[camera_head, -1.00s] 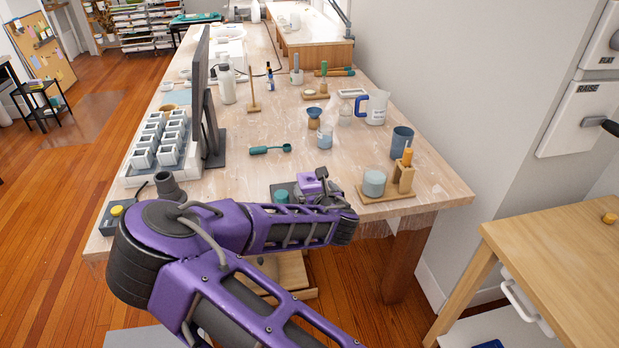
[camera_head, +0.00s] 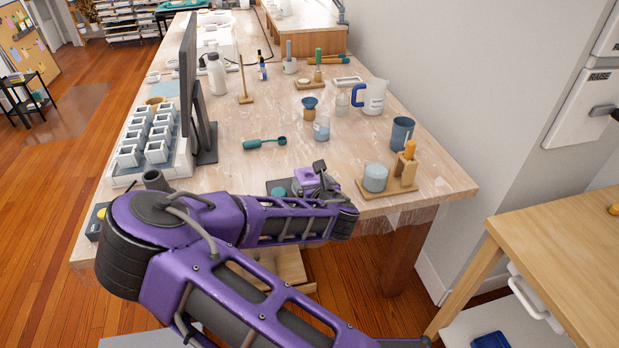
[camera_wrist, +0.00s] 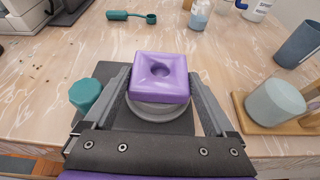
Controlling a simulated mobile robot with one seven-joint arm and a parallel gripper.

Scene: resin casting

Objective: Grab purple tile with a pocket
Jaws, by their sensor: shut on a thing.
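The purple tile with a pocket (camera_wrist: 160,75) is a square block with a round hollow in its top. In the wrist view it sits between the two fingers of my gripper (camera_wrist: 161,100), on or just above a round grey piece (camera_wrist: 160,108). My gripper is shut on the tile. In the head view the tile (camera_head: 305,176) shows small beyond my purple arm, near the table's front edge, and the fingers are partly hidden there. I cannot tell whether the tile is lifted clear of the grey piece.
A teal cylinder (camera_wrist: 86,94) stands left of my gripper on a dark mat. A pale blue cup (camera_head: 375,178) and a wooden holder (camera_head: 404,170) stand to the right. A teal scoop (camera_head: 264,143) lies farther back. A monitor (camera_head: 190,90) and white moulds (camera_head: 150,138) are at left.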

